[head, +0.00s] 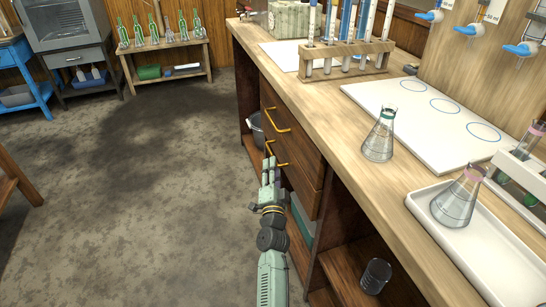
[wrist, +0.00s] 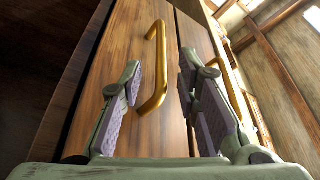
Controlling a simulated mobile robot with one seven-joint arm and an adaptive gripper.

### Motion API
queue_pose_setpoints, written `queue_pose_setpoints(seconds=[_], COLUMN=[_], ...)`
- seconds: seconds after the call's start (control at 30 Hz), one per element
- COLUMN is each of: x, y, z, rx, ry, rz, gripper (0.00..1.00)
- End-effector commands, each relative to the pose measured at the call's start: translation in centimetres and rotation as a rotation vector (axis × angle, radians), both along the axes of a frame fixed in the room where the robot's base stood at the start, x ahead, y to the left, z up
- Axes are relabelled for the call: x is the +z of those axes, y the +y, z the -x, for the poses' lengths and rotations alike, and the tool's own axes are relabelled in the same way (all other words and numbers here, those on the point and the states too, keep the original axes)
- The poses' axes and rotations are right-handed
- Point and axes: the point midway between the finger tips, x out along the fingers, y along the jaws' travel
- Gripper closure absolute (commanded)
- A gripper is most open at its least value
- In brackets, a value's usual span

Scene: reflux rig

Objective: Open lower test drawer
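The lower test drawer (head: 302,188) is a brown wooden front in the bench, below the upper drawer (head: 297,135). Its brass bar handle (head: 276,154) is partly hidden behind my fingers in the head view. My gripper (head: 268,163) is at that handle, in front of the drawer. In the wrist view the drawer front (wrist: 120,65) is seen turned on its side. My gripper (wrist: 160,72) is open there, with the lower handle (wrist: 158,85) showing between its two fingers. I see no clear contact. The drawer looks closed.
The upper drawer's brass handle (head: 277,120) is just above. An open shelf with a dark cylinder (head: 375,276) is to the right. Flasks (head: 379,136) and a tube rack (head: 346,60) stand on the bench top. The floor (head: 150,170) left of the bench is clear.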

Motion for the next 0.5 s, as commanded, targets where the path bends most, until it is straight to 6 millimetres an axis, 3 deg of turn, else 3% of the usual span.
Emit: queue_pose_setpoints(seconds=[0.2, 0.5], x=[0.7, 1.0], y=[0.0, 0.0], z=[-3.4, -4.6], rx=[0.001, 0.001], ry=[-0.001, 0.0], rz=[0.0, 0.002], gripper=[0.7, 0.7])
